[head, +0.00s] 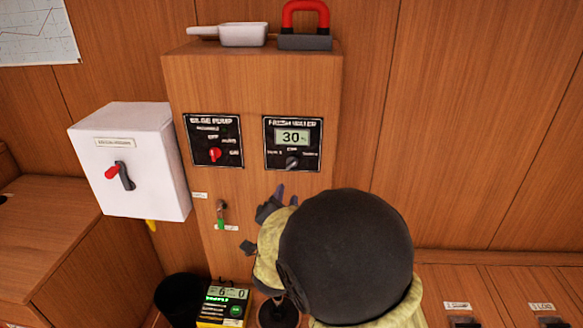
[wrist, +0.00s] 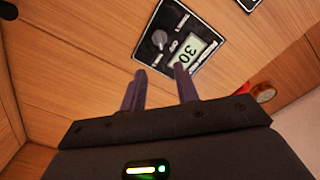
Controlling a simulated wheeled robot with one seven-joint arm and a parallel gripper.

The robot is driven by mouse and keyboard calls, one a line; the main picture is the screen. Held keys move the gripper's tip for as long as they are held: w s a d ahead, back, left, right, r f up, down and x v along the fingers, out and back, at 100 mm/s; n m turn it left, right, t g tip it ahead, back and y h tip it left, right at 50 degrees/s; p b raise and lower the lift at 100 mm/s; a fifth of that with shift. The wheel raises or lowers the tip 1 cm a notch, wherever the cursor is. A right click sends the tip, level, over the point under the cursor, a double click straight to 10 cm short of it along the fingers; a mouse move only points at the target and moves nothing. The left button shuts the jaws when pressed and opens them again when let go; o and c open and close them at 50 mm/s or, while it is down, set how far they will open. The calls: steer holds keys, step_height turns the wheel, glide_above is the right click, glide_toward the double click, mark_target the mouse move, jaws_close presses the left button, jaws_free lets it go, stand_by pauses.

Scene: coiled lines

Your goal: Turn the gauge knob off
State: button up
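The gauge panel (head: 313,152) is a black plate on the front of the wooden cabinet, with a display reading 30. Its small grey gauge knob (head: 292,162) sits below the display, among small labels I cannot read clearly. The knob also shows in the wrist view (wrist: 159,39), beyond my fingertips and apart from them. My gripper (head: 283,192) is below the panel in the head view, partly hidden behind my arm. In the wrist view my gripper (wrist: 160,71) has its two purple fingers spread with nothing between them.
A bilge pump panel (head: 214,141) with a red knob is left of the gauge. A white box (head: 130,161) with a red-tipped lever hangs further left. A yellow meter (head: 224,304) and black bin (head: 181,299) stand low.

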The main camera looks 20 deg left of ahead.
mark_target(292, 165)
steer(key=p+x, duration=0.1)
steer(key=x, duration=1.2)
steer(key=shift+w+d, duration=0.1)
steer(key=shift+w, duration=0.2)
steer(key=shift+s+r, duration=0.1)
steer(key=shift+s, duration=0.05)
steer(key=shift+c, duration=0.4)
jaws_close()
